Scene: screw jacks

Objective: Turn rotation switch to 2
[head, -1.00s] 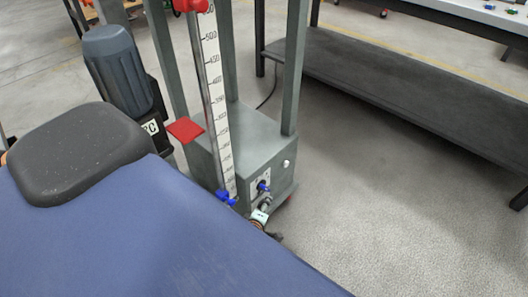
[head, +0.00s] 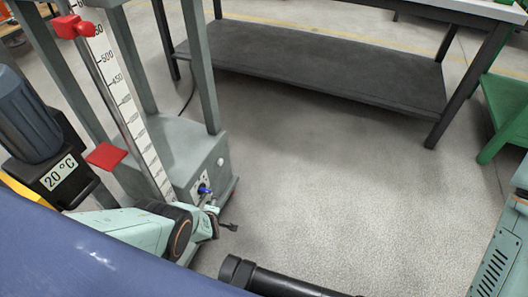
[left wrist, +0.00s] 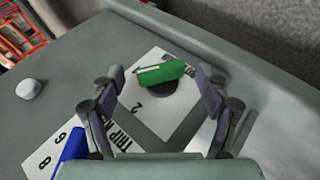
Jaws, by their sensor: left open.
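A grey steel cabinet (head: 178,150) carries a small panel on its front, partly hidden by my left arm in the head view. A blue knob (head: 204,190) shows on the panel there. In the left wrist view, a green handle on a dark round base (left wrist: 161,74) sits on a white plate with a "2" printed beside it. My right gripper is not in view.
A scale post with a red flag (head: 106,156) rises beside the cabinet. A white button (left wrist: 28,88) is beside the plates. A workbench with a lower shelf (head: 310,66) stands behind; the floor between is clear.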

